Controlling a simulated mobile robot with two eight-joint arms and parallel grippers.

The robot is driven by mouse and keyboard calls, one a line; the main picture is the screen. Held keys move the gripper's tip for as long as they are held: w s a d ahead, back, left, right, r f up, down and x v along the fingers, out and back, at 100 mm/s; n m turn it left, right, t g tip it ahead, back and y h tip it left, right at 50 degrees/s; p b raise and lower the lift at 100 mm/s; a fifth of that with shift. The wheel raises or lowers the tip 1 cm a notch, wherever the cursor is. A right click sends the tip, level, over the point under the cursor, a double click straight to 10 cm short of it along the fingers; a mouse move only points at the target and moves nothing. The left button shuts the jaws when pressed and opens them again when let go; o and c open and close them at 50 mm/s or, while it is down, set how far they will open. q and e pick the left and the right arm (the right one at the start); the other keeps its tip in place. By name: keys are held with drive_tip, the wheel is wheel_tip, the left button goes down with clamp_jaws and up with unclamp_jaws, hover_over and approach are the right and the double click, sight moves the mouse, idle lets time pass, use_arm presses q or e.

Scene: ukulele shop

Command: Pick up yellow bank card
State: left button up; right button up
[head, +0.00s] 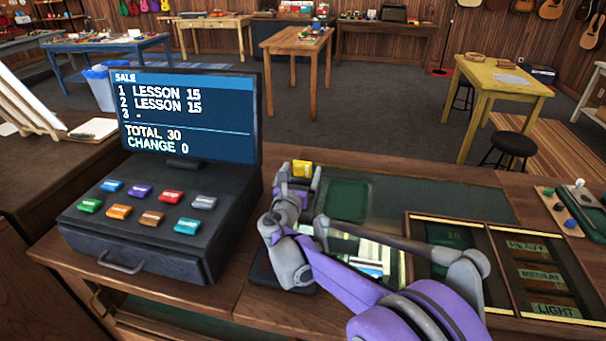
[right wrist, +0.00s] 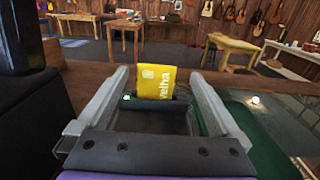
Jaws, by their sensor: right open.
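The yellow bank card (right wrist: 155,80) stands upright in the right wrist view, with a pale chip mark and white lettering on its face. Its lower edge is hidden at a dark holder (right wrist: 152,106). In the head view the yellow card (head: 302,168) shows just beyond my right gripper (head: 300,180). My right gripper is open, one finger on each side of the card, and the card looks clear of both fingers in the right wrist view. My left gripper is not in view.
A dark cash register (head: 160,220) with a lit sale screen (head: 183,115) stands left of my right arm. A green mat (head: 347,200) lies right of the gripper. A divided tray (head: 541,275) is at the right of the counter. Tables stand beyond.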

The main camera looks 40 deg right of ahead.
sight(302, 162)
drive_tip(key=shift+x, duration=1)
drive_tip(key=x, duration=0.4)
drive_tip(key=shift+w+r, duration=0.25)
drive_tip(key=shift+r, duration=0.05)
drive_tip(key=shift+w+d+f+p, duration=0.1)
drive_tip(key=shift+w+d+p, duration=0.2)
drive_tip(key=shift+w+d, duration=0.05)
drive_tip(key=shift+s, duration=0.1)
drive_tip(key=c, duration=1.4)
